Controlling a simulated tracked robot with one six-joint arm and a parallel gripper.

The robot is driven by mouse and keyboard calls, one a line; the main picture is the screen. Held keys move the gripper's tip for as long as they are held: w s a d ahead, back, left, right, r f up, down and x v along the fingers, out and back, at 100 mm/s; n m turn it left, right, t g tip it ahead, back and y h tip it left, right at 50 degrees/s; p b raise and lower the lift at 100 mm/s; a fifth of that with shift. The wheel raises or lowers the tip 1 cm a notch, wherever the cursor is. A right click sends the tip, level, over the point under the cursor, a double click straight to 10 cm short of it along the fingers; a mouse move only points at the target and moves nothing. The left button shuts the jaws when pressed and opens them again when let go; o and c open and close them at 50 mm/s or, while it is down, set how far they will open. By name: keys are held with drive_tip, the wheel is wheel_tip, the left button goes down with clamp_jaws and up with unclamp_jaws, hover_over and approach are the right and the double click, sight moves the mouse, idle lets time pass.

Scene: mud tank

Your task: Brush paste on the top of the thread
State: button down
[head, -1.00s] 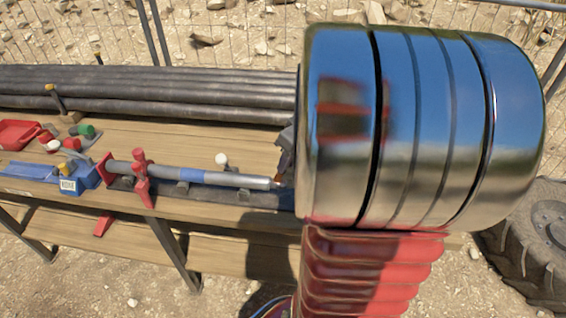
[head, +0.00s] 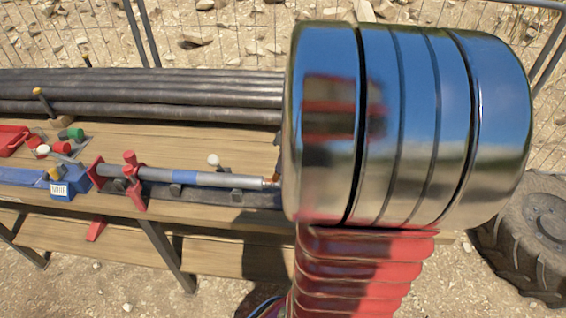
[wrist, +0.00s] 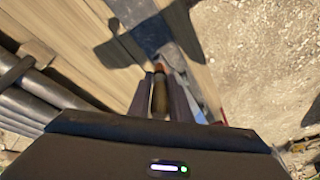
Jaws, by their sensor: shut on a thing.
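A grey pipe (head: 215,179) with a blue band lies level along the front of the bench in the head view, held by a red clamp (head: 132,178) at its left. Its right end stops close to my arm, where a small brownish tip (head: 271,183) shows; I cannot tell whether it touches the thread. In the wrist view my gripper (wrist: 160,88) is shut on a slim tan brush (wrist: 159,100) with a reddish-brown end. In the head view my arm's large shiny wrist hides the gripper. Paste on the thread cannot be made out.
Dark pipes (head: 150,98) are stacked along the back of the wooden bench (head: 230,145). A blue box (head: 72,182), a red tray (head: 12,140) and small coloured items are at the left. A wheel (head: 530,235) stands at the right. Wire fencing runs behind.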

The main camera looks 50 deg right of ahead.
drive_tip(key=shift+s+d, duration=0.3)
drive_tip(key=shift+s, duration=0.1)
drive_tip(key=shift+w, duration=0.1)
drive_tip(key=shift+w+a+f, duration=0.15)
drive_tip(key=shift+w+a, duration=0.15)
drive_tip(key=shift+a, duration=0.05)
drive_tip(key=shift+w+a, duration=0.1)
drive_tip(key=shift+w+a, duration=0.3)
drive_tip(key=shift+w, duration=0.1)
idle(0.4)
drive_tip(key=shift+w+a+r, duration=0.25)
drive_tip(key=shift+w+a, duration=0.1)
drive_tip(key=shift+w, duration=0.15)
